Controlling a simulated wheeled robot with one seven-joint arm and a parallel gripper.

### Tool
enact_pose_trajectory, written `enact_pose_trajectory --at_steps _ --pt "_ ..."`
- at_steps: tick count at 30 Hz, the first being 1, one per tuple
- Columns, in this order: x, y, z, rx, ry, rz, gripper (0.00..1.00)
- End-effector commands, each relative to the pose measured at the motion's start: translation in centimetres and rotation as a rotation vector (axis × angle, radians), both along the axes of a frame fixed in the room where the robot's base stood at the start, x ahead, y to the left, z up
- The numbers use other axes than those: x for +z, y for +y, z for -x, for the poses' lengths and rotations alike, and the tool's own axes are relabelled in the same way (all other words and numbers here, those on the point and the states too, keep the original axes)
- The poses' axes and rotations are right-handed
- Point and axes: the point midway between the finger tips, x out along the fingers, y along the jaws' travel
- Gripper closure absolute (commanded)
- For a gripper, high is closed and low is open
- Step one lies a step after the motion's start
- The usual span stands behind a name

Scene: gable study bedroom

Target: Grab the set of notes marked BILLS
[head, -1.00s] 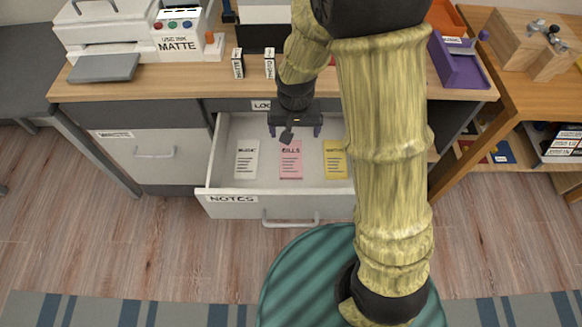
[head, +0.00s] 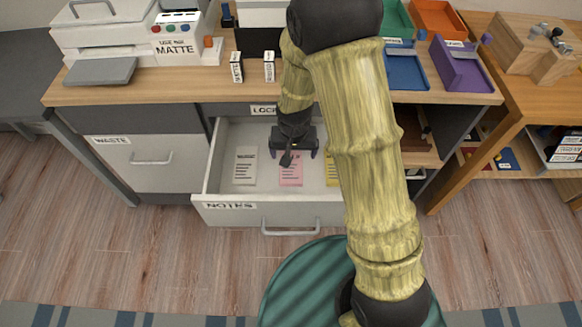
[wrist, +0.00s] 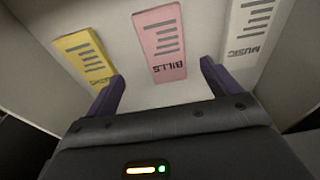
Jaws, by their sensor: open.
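The pink notes marked BILLS (head: 291,172) lie flat in the open NOTES drawer (head: 230,208), between a white set and a yellow set. In the wrist view the pink BILLS notes (wrist: 159,42) sit ahead of and between my fingers. My gripper (head: 295,152) is over the drawer, above the upper part of the pink notes, and partly hides them. In the wrist view my gripper (wrist: 163,85) is open, its two purple fingers apart with nothing between them.
The white MUSIC notes (head: 245,167) lie left of the pink set; the yellow notes (head: 332,170) lie right, partly behind my arm. The drawer walls surround all three. The desk top (head: 200,86) overhangs the drawer's back, with two small labelled blocks near its edge.

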Motion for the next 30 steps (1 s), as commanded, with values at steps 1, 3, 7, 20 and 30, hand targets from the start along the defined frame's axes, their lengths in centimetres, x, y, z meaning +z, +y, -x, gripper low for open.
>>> enact_pose_trajectory --at_steps 1,3,7,20,30 --pt "-1.2 0.0 -0.1 -0.001 0.003 0.001 0.11" --pt "-2.1 0.0 -0.3 -0.001 0.001 0.001 0.11" --pt "-2.7 0.0 -0.4 -0.001 0.000 0.000 0.11" --pt "-3.9 0.2 -0.7 0.000 0.001 0.001 0.11" --pt "-7.8 0.6 -1.7 -0.001 0.000 0.001 0.11"
